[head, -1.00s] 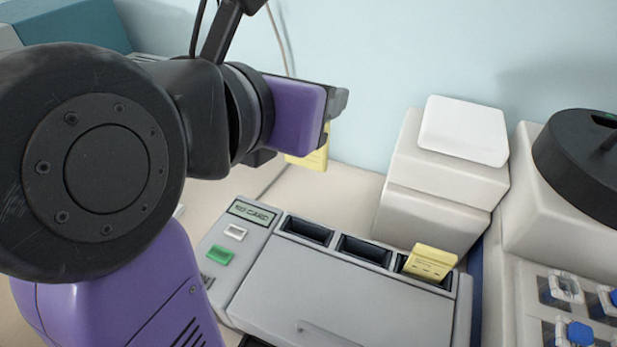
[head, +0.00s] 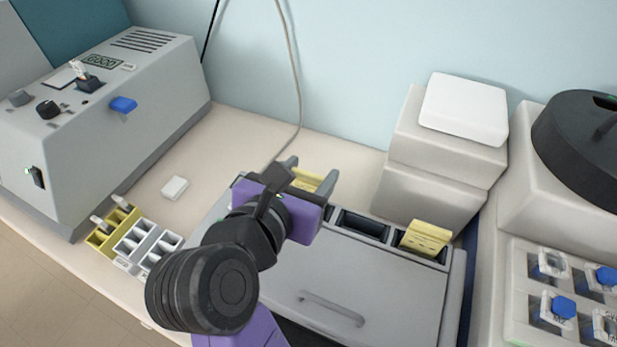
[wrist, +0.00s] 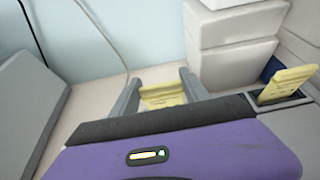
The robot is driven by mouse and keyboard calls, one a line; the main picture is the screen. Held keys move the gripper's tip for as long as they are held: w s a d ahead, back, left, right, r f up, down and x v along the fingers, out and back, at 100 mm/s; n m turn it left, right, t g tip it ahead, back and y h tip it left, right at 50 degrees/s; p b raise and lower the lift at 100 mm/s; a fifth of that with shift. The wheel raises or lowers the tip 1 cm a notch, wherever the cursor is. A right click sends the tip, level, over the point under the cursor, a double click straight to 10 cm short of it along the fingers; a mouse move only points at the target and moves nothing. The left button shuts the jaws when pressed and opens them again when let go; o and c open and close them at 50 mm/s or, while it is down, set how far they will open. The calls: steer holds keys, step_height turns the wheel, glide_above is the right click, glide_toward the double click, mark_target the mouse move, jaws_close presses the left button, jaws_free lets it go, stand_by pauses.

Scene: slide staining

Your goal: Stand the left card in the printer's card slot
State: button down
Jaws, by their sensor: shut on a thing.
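My gripper (head: 313,172) is shut on a yellow card (head: 308,180), held between its two grey fingers. The held card also shows in the wrist view (wrist: 164,96). The gripper is over the back left of the grey printer (head: 375,268). Its body hides the left slot and the small display, and I cannot tell how far the card's lower edge is from the slot. The middle slot (head: 364,224) is empty. A second yellow card (head: 428,237) stands tilted in the right slot and shows at the right of the wrist view (wrist: 286,84).
A stacked white box (head: 440,170) stands behind the printer's right end. A grey machine (head: 130,95) is at the back left. A yellow-and-white rack (head: 133,240) and a small white block (head: 174,188) lie left of the printer. Blue-knobbed equipment (head: 563,307) is at right.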

steer(key=shift+f, duration=1.1)
steer(key=shift+f, duration=0.1)
steer(key=shift+f, duration=0.15)
steer(key=c, duration=0.5)
jaws_free()
steer(key=shift+r, duration=0.25)
steer(key=b+v, duration=0.3)
steer(key=v, duration=0.9)
